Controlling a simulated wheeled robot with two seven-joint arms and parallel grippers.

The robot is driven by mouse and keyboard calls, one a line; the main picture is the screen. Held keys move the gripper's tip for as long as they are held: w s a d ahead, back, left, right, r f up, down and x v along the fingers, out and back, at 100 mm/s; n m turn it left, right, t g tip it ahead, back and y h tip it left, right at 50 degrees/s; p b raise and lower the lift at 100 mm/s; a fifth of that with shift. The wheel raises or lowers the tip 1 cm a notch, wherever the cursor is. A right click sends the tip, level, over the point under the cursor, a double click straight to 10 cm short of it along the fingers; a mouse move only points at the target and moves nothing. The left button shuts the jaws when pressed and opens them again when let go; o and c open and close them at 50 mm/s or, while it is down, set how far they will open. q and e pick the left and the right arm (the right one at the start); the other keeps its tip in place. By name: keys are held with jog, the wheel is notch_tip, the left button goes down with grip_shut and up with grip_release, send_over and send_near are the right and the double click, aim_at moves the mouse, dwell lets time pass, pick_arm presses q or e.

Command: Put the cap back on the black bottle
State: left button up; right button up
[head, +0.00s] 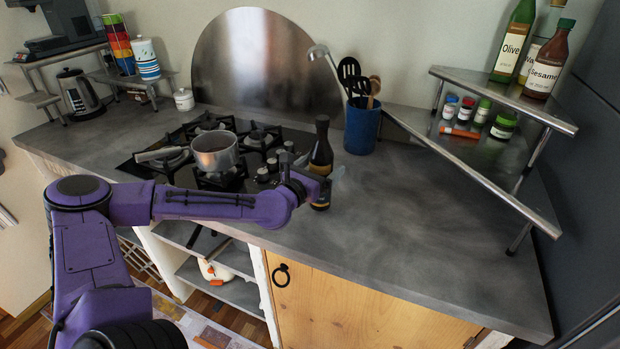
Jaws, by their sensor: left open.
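The black bottle (322,148) stands upright on the grey counter, just right of the gas hob, with a yellowish label low on its side. Its top is dark, and I cannot tell whether a cap sits on it. I make out no separate cap on the counter. My left gripper (331,178) is open at the lower half of the bottle and hides part of it. I cannot tell whether its fingers are around the bottle or only in front of it. My right gripper is not in view.
A metal pot (214,153) sits on the gas hob. A blue utensil holder (362,128) stands behind the bottle to the right. A metal corner shelf (480,165) holds small jars and larger bottles. The counter's front right is clear.

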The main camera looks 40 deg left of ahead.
pick_arm(q)
jog(key=s+p, duration=0.1)
jog(key=s, duration=0.9)
jog(key=shift+d, duration=0.2)
